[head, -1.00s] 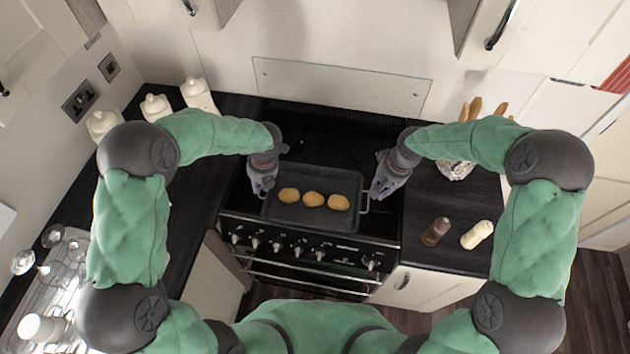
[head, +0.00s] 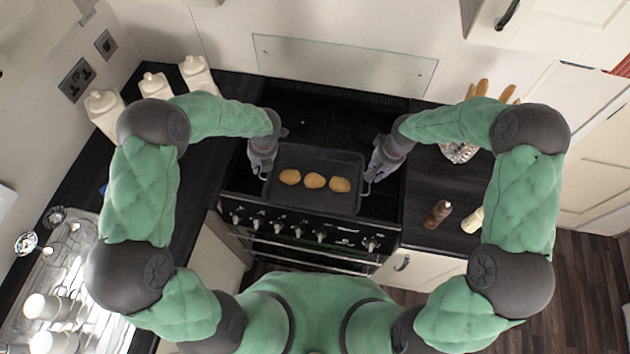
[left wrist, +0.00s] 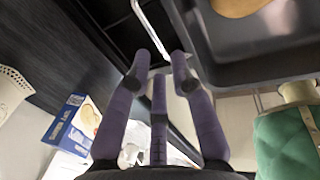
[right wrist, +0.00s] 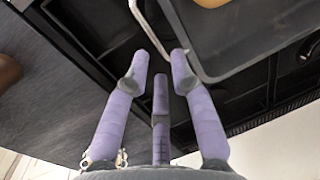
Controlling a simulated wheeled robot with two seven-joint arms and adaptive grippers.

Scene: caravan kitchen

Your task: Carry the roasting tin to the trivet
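The dark rectangular roasting tin (head: 318,203) is at the front of the black hob, with three golden-brown pieces (head: 314,181) in a row inside. It has a thin wire handle at each side. My left gripper (head: 260,171) is at its left handle (left wrist: 147,25); in the left wrist view this wire shows beside the fingertips. My right gripper (head: 371,174) is at the right handle (right wrist: 148,28), which runs near its fingertips. The fingers of both look extended and apart, with no clear grip on the wires. I cannot make out the trivet.
Brown (head: 437,213) and cream (head: 473,219) shakers stand on the right worktop, with a bowl of bread (head: 459,152) behind. White canisters (head: 104,110) line the left worktop. Glasses and white cups (head: 48,306) stand on the drainer. A blue-and-white box (left wrist: 75,123) shows in the left wrist view.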

